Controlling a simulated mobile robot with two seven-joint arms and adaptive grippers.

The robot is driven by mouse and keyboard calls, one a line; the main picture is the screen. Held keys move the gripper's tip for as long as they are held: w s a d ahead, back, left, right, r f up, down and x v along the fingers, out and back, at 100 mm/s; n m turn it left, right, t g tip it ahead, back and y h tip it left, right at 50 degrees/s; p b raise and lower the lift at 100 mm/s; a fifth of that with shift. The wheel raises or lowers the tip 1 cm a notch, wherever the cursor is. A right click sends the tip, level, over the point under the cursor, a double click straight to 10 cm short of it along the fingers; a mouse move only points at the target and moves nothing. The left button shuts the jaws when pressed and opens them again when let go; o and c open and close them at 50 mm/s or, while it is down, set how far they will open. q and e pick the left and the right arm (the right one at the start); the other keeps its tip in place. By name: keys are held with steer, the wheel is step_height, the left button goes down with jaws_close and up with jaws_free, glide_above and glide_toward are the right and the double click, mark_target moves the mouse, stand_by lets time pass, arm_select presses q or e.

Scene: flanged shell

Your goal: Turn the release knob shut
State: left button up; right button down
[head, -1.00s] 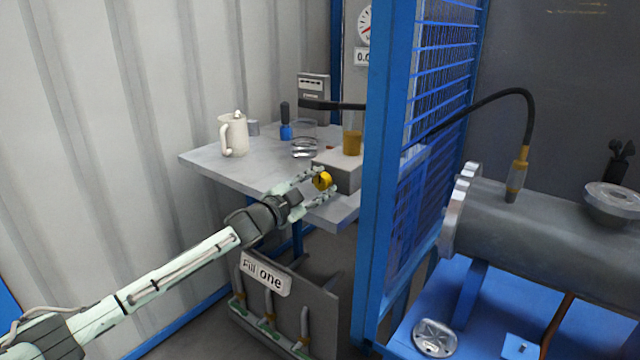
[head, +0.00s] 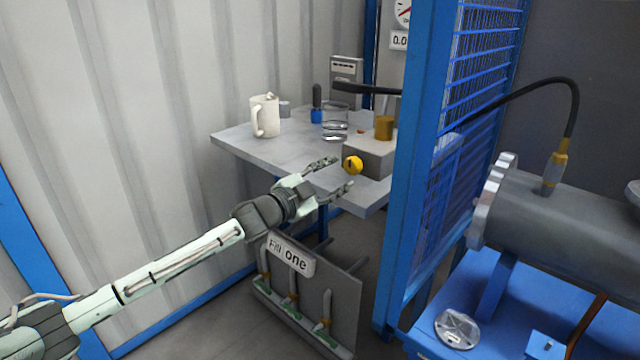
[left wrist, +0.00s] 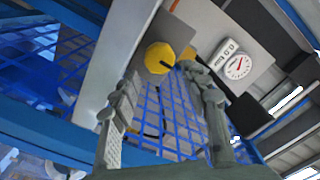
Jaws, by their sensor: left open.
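The yellow release knob (head: 352,165) sits on the front face of a grey block (head: 372,156) at the table's right front edge. It also shows in the left wrist view (left wrist: 160,58), ahead of the fingers, with a dark mark on its face. My left gripper (head: 342,175) is open, its fingers pointing at the knob from the left. In the left wrist view the gripper (left wrist: 165,95) has its two fingers spread wide, with nothing between them; the knob lies just beyond the tips. My right gripper is not in view.
The table (head: 240,145) holds a white jug (head: 264,116), a blue-based tool (head: 317,108) and a clear glass dish (head: 334,128). A blue mesh guard post (head: 412,170) stands close right of the block. A gauge (head: 403,12) hangs behind. A rack labelled "Fill one" (head: 320,300) stands below.

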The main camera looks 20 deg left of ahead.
arm_select(q)
steer(key=v, duration=0.6)
steer(key=shift+s, duration=0.3)
steer(key=s+a+f+n+g+y, duration=0.15)
steer(key=s+f, duration=0.25)
steer(key=f, duration=0.6)
steer(key=s+a+f+n+g+y, duration=0.1)
steer(key=s+f+n+g+y, duration=0.2)
steer(key=f, duration=0.7)
steer(key=s+a+f+n+g+y, duration=0.2)
steer(key=s+f+n, duration=0.15)
steer(key=f, duration=0.65)
steer(key=s+d+f+n+g, duration=0.1)
steer(key=s+f+g, duration=0.3)
steer(key=s+f, duration=0.6)
steer(key=s+d+f+n+g, duration=0.2)
steer(key=s+f+g, duration=0.2)
steer(key=s+f, duration=0.7)
steer(key=s+y, duration=0.1)
steer(key=s, duration=0.6)
